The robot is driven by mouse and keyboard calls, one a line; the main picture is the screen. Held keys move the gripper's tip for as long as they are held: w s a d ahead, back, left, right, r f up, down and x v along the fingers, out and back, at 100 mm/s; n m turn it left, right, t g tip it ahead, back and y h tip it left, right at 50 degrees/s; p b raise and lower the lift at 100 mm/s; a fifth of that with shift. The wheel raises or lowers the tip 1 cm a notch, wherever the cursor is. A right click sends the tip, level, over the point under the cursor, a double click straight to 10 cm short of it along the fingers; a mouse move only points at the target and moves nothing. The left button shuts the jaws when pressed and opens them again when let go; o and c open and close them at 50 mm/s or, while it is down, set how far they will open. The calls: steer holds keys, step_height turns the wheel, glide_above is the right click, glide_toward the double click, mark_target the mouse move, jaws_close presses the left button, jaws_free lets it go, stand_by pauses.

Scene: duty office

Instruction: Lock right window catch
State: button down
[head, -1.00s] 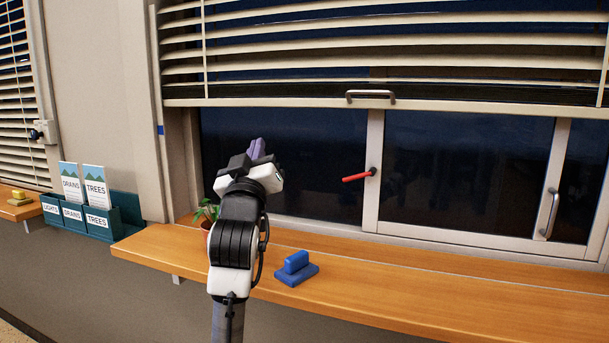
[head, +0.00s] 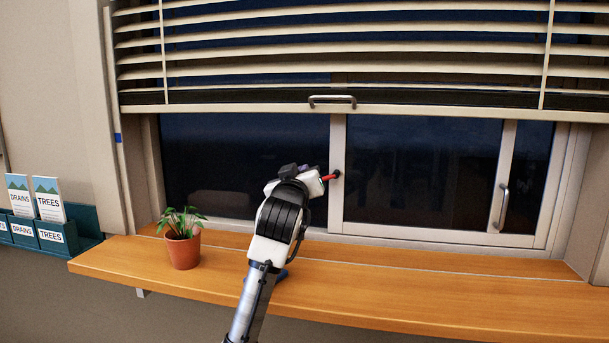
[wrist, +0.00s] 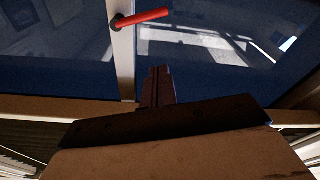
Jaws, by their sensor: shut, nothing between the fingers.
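The window catch is a red lever on a dark round pivot, on the pale upright between the panes. In the head view the lever (head: 330,177) points left from its pivot, nearly level, its left end meeting the outline of my gripper, which partly covers it. In the wrist view, which looks upside down, the whole red lever (wrist: 143,18) shows beside the upright. My gripper's dark fingers (wrist: 158,75) are together with nothing between them, and a gap shows between them and the lever. In the head view the fingertips are hidden behind the wrist.
A wooden sill (head: 420,290) runs below the window. A potted plant (head: 183,250) stands on it, left of my arm. A blue object (head: 281,275) is mostly hidden behind my arm. A slatted blind with a handle (head: 332,100) hangs above. A pull handle (head: 504,205) is at right.

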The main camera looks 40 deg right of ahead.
steer(key=p+x, duration=0.3)
steer(key=x, duration=0.5)
steer(key=shift+s+d+f, duration=0.1)
steer(key=shift+s+f, duration=0.15)
steer(key=shift+f, duration=0.35)
steer(key=shift+s+a+f, duration=0.1)
steer(key=shift+s+f, duration=0.2)
steer(key=shift+f, duration=0.3)
steer(key=shift+s+d+f, duration=0.1)
steer(key=shift+s+f, duration=0.15)
steer(key=shift+f, duration=0.35)
steer(key=shift+f+n, duration=0.45)
steer(key=shift+n, duration=0.45)
steer(key=s+f+n, duration=0.1)
steer(key=n, duration=0.3)
steer(key=s+d+f+n+y, duration=0.1)
steer(key=n, duration=0.3)
steer(key=d+f+n+y, duration=0.1)
steer(key=f+n, duration=0.1)
steer(key=n, duration=0.2)
steer(key=shift+s+d+p, duration=0.2)
steer(key=shift+s+p, duration=0.2)
steer(key=shift+f+t, duration=0.1)
steer(key=shift+t, duration=0.2)
